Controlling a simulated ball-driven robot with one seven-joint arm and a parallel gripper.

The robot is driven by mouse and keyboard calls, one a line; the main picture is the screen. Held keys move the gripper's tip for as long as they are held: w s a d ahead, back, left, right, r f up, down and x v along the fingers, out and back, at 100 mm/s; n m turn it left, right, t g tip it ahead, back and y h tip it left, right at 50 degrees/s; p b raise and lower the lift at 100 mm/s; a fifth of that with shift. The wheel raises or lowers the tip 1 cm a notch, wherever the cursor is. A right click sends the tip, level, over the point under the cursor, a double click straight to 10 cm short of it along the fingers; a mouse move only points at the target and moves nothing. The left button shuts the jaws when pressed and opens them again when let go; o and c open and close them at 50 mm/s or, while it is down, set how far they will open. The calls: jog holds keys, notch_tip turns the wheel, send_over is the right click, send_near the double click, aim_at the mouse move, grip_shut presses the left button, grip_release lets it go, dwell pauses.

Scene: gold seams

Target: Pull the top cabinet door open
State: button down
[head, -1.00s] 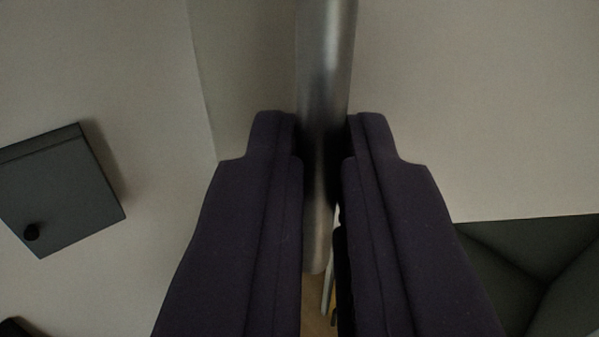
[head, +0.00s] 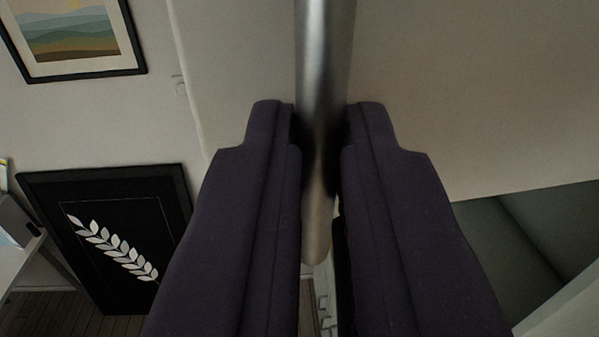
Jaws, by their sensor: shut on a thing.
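My gripper (head: 319,150), with two dark purple fingers, is shut on a silver bar handle (head: 323,60). The bar runs from the top of the view down between the fingers, and its rounded lower end shows just above the bottom middle. Behind it is the pale cabinet door (head: 460,90), a plain flat panel filling the upper middle and right. Below the door's lower edge at the right, a dark grey recess (head: 525,235) shows, perhaps the cabinet's inside. The fingers hide part of the door and handle.
At the left, a framed landscape picture (head: 72,40) hangs on a white wall. A black framed leaf picture (head: 110,235) stands below it. A white desk (head: 18,262) is at the lower left edge, with dark wood floor (head: 50,315) below.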

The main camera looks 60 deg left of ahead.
jog(key=shift+d+r, duration=0.25)
jog(key=shift+d, duration=0.35)
jog(key=c, duration=1.6)
grip_release()
jog(key=o, duration=0.4)
jog(key=shift+w+f, duration=0.1)
jog(key=shift+w, duration=0.3)
jog(key=v, duration=0.8)
jog(key=shift+a+p, duration=0.1)
jog(key=shift+p, duration=0.3)
